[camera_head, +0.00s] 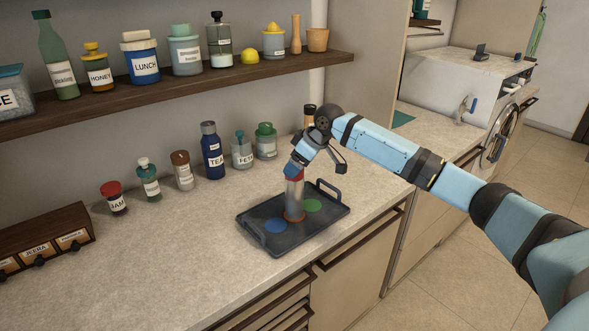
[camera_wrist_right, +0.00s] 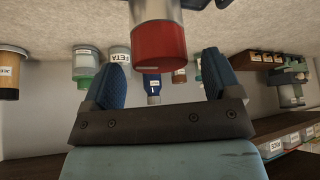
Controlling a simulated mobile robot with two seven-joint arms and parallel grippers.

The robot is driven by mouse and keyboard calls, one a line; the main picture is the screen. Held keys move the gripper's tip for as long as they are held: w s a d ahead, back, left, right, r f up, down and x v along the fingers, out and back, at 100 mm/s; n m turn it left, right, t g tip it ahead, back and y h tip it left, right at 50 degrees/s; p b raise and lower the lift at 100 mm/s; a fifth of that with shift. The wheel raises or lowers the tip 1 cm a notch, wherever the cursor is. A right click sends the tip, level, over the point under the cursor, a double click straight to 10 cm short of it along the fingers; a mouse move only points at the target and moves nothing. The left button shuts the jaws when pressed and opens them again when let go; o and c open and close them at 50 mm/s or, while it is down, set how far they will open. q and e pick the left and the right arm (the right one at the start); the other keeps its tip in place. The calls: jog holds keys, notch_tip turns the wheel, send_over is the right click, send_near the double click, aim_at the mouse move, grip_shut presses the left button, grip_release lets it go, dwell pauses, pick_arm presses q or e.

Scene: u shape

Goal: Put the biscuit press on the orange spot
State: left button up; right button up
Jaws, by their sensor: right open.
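The biscuit press (camera_head: 295,196), a clear cylinder with a red top, stands upright on the dark tray (camera_head: 262,243). Its base covers most of the orange spot (camera_head: 293,218), whose rim shows around it. My right gripper (camera_head: 294,172) is at the top of the press. In the right wrist view my open gripper (camera_wrist_right: 166,57) has one blue finger on each side of the red end of the press (camera_wrist_right: 160,45), with gaps between. My left gripper is in neither view.
The tray also has a blue spot (camera_head: 276,226) and a green spot (camera_head: 312,206), both bare. Several jars and bottles, including a blue tea bottle (camera_head: 212,152), line the wall behind. A wooden shelf (camera_head: 190,85) hangs above.

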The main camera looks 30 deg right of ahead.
jog(key=v, duration=0.9)
jog(key=shift+s+r, duration=0.2)
jog(key=shift+r, duration=0.15)
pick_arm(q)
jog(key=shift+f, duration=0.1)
pick_arm(e)
jog(key=shift+d, duration=0.1)
